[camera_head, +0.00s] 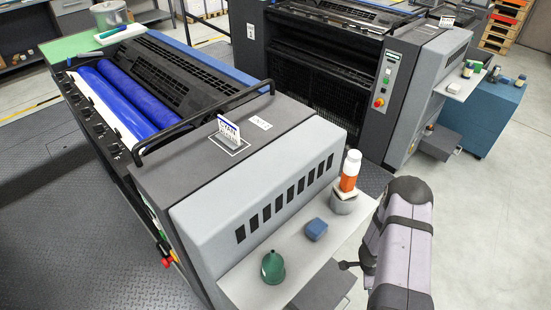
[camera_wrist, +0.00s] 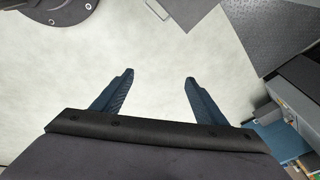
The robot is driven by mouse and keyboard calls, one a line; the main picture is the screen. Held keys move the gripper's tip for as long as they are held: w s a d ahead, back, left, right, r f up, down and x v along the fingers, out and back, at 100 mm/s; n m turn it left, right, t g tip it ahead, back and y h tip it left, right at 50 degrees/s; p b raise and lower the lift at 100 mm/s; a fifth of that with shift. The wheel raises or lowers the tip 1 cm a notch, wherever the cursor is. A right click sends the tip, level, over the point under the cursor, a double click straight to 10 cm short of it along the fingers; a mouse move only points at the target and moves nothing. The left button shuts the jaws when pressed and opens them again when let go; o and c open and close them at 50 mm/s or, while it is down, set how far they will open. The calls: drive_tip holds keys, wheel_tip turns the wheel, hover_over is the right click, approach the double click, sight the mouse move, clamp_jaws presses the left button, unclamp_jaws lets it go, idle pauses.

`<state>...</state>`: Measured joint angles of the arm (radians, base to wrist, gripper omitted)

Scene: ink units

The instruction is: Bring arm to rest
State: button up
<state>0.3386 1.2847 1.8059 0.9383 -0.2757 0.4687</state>
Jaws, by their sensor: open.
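My gripper (camera_wrist: 159,78) shows in the wrist view with its two blue ribbed fingers apart and nothing between them. Below the fingers is bare pale floor (camera_wrist: 160,35). In the head view my arm (camera_head: 402,245) stands at the lower right, beside the grey shelf of the near printing unit. The gripper itself cannot be made out there.
A second unit (camera_head: 415,85) stands behind. Floor at the right (camera_head: 500,230) is clear.

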drive_tip(key=w+d+r+m+t, duration=0.1)
drive_tip(key=d+r, duration=0.6)
drive_tip(key=d, duration=0.3)
drive_tip(key=d+r+m+t, duration=0.1)
drive_tip(key=d+r, duration=0.6)
drive_tip(key=d, duration=0.2)
drive_tip(key=w+a+r+n+y+b, duration=0.15)
drive_tip(key=a+r+n, duration=0.4)
drive_tip(key=a, duration=0.65)
drive_tip(key=w+a+r+n+y+b, duration=0.15)
drive_tip(key=a+r+n, duration=0.4)
drive_tip(key=a, duration=0.65)
drive_tip(key=s+a+r+n+g+b, duration=0.1)
drive_tip(key=s+a+n, duration=0.4)
drive_tip(key=s, duration=0.4)
drive_tip(key=s+a+r+n+g+b, duration=0.1)
drive_tip(key=s+a+r+n+g, duration=0.1)
drive_tip(key=s+a+n, duration=0.4)
drive_tip(key=shift+s+a+r, duration=0.3)
drive_tip(key=shift+s+a, duration=0.9)
drive_tip(key=shift+s, duration=0.2)
